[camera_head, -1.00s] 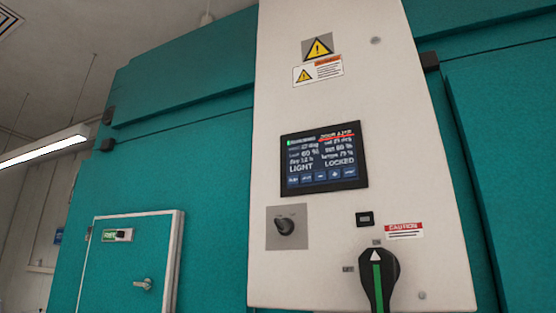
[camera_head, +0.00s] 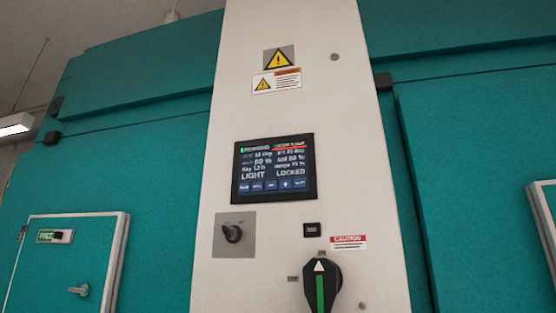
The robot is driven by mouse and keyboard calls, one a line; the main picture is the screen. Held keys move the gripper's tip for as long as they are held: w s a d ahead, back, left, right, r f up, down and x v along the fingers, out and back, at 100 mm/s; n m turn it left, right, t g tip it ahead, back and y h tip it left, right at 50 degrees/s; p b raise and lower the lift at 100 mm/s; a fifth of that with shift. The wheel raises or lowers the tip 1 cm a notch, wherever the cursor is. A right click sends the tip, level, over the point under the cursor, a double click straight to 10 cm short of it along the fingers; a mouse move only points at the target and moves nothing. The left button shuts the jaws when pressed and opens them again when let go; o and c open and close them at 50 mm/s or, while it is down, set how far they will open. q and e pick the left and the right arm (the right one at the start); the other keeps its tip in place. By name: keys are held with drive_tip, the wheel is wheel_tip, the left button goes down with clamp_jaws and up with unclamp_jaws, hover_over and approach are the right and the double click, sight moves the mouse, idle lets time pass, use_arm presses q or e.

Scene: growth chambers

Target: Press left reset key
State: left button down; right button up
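A dark touch screen (camera_head: 274,168) is set in the white control panel (camera_head: 350,140). It shows lines of readings, the words LIGHT and LOCKED, a red line at the upper right, and a row of small blue keys (camera_head: 272,185) along its bottom. The key labels are too small to read, so I cannot tell which one is a reset key. Below the screen are a black knob (camera_head: 233,233) on a grey plate and a small dark rectangular element (camera_head: 312,229). Neither of my grippers is in view.
A large black rotary switch (camera_head: 321,287) with a green stripe sits low on the panel beside a caution label (camera_head: 347,242). Teal chamber walls flank the panel. A small teal door (camera_head: 65,265) with a handle is at the lower left.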

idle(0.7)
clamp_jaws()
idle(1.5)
